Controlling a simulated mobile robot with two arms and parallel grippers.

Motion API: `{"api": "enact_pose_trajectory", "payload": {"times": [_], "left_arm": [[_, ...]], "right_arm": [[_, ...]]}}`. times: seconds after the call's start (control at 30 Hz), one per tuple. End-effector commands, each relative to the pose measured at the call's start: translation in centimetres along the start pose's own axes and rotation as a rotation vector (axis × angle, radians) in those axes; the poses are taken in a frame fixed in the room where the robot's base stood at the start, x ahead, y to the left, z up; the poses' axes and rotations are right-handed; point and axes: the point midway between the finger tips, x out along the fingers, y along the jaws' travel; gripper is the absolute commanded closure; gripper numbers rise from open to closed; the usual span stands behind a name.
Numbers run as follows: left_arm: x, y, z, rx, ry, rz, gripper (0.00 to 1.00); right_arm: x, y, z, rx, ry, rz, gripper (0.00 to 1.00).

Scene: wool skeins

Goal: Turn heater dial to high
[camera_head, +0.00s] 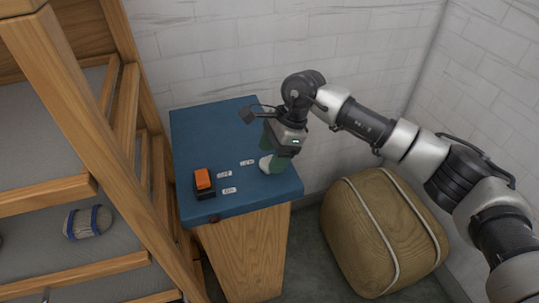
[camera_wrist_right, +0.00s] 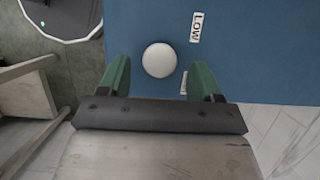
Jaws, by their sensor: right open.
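The heater dial is a round white knob (camera_head: 265,165) on the blue top near the right side. In the right wrist view, the knob (camera_wrist_right: 158,60) appears between the lines of the two green fingers, near their tips. My right gripper (camera_head: 273,158) is open above the knob, pointing down, and partly hides it. Its fingers (camera_wrist_right: 160,72) stand apart, with no visible contact. A LOW label (camera_wrist_right: 196,27) lies beside the knob. Another label (camera_wrist_right: 184,84) is partly hidden by a finger, and I cannot read it. My left gripper is not in view.
The blue-topped cabinet (camera_head: 205,130) also carries an orange switch (camera_head: 203,180) and small white labels (camera_head: 229,190). A wooden shelf rack (camera_head: 85,120) with a skein (camera_head: 88,223) stands at left. A tan strapped bale (camera_head: 375,235) sits at right, by the white wall.

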Motion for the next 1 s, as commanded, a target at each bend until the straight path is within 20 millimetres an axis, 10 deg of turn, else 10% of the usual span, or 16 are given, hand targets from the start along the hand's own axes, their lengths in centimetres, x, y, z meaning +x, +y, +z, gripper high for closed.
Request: {"api": "enact_pose_trajectory", "payload": {"times": [0.47, 0.8, 1.0], "left_arm": [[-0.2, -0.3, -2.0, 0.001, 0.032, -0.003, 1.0], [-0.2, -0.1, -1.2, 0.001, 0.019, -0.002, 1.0], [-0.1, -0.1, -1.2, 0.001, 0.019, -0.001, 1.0]], "right_arm": [[1.8, 0.0, 0.0, 0.0, 0.0, -0.001, 0.35], [1.8, 0.0, 0.0, 0.0, 0.0, -0.001, 0.84], [1.8, 0.0, 0.0, 0.012, 0.0, -0.007, 0.84]]}}
